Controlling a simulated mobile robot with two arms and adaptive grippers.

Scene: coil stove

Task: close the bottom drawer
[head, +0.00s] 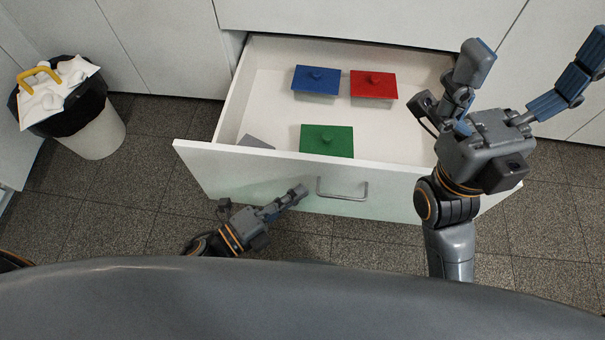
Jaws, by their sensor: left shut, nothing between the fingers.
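The bottom drawer (200,160) stands pulled out, with its white front facing me and its inside open to view. A grey bar handle (343,196) is on the middle of its front. My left gripper (299,191) is shut and empty, with its fingertips just left of the handle, close to the drawer front; I cannot tell if they touch it. My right gripper (532,72) is open and empty, raised at the right with its fingers spread wide. Its arm hides part of the drawer's right side.
Inside the drawer lie a blue lidded piece (315,80), a red one (374,86), a green one (327,142) and a partly hidden grey piece (256,143). A full trash bin (93,133) stands at the left. Dark tiled floor (150,180) is clear between bin and drawer.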

